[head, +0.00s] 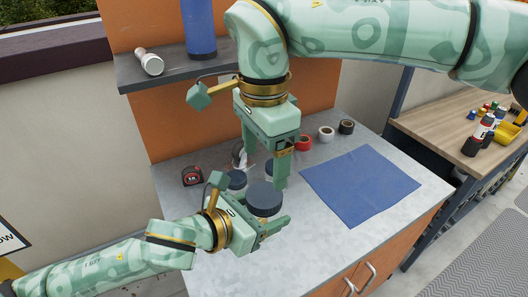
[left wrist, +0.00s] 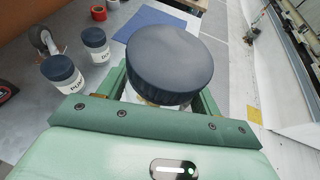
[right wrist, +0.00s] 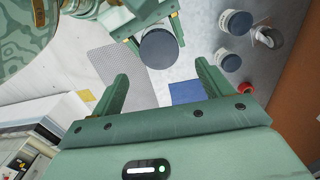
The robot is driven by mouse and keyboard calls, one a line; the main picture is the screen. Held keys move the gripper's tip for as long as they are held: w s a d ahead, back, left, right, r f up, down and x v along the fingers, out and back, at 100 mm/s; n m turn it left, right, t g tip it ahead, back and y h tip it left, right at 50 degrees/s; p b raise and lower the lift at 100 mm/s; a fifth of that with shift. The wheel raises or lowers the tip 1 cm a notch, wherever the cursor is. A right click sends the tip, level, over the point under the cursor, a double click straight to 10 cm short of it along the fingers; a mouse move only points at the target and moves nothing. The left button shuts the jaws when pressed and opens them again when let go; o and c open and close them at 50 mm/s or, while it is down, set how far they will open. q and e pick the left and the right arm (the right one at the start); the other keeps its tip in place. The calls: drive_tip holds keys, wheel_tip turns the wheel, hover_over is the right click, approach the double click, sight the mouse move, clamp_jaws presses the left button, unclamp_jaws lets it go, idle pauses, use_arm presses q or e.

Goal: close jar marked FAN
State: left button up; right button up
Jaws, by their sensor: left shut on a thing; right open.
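A jar with a wide dark blue lid (head: 264,196) stands in the jaws of my left gripper (head: 256,218), which is shut on it. In the left wrist view the lid (left wrist: 170,55) covers the top, and only a little pale jar body shows under it. No label on this jar is readable. My right gripper (head: 264,165) is open and empty, pointing down above the jar. In the right wrist view the lid (right wrist: 159,48) lies beyond and between the open fingers (right wrist: 162,75), apart from them.
Two other lidded jars (left wrist: 62,72) (left wrist: 96,42) with white labels stand close by. A caster wheel (head: 240,155), a tape measure (head: 192,176) and several tape rolls (head: 326,134) lie on the grey worktop. A blue cloth (head: 360,185) covers its right part.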

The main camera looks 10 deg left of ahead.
sight(264, 193)
drive_tip(key=shift+f, duration=3.95)
drive_tip(key=c, duration=1)
drive_tip(key=m, duration=0.6)
drive_tip(key=o, duration=1.1)
